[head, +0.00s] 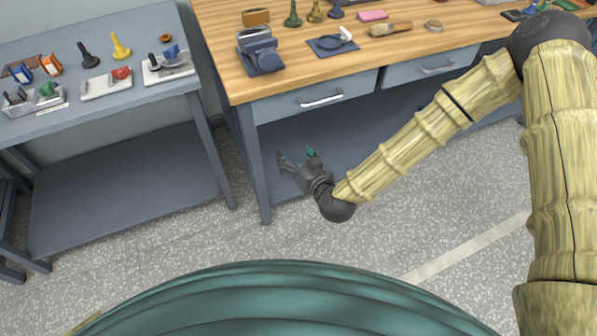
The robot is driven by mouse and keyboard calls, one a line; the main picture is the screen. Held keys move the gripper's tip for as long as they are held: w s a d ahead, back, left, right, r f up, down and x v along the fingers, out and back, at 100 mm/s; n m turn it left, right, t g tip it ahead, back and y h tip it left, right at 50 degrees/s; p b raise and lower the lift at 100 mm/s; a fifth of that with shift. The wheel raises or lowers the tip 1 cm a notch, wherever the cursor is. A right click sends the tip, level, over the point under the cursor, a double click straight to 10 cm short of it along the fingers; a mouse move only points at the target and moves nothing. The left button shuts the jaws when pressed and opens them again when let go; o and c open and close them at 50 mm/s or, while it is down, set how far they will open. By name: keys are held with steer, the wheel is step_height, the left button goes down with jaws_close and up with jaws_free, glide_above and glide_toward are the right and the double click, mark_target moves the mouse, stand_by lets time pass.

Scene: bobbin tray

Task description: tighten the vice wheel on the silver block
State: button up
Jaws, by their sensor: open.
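A blue-grey vice-like device (262,60) stands near the front left corner of the wooden bench top (310,75). It has a lighter block-like part at its top, but it is too small to tell the wheel from the jaws or how tight it sits. My gripper (296,157) is open and empty. It is in front of the bench, below the drawer in the picture, to the right of the bench's left front leg. It is well apart from the vice and touches nothing that I can see.
A drawer with a handle (321,99) is in the bench front. A blue plate with a white part (332,42) and a wooden-handled brush (390,29) lie right of the vice. A grey side table (100,70) at left holds small trays. Speckled floor is clear.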

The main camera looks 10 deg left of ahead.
steer(key=shift+s+d+f+g+b, duration=0.15)
steer(key=shift+s+f+b, duration=0.05)
steer(key=shift+f, duration=0.4)
steer(key=shift+s+d+f+g+b, duration=0.1)
steer(key=shift+s+d+f+b, duration=0.15)
steer(key=shift+f, duration=0.3)
steer(key=shift+s+d+f+g+b, duration=0.1)
steer(key=shift+s+f+g+b, duration=0.1)
steer(key=shift+f, duration=0.4)
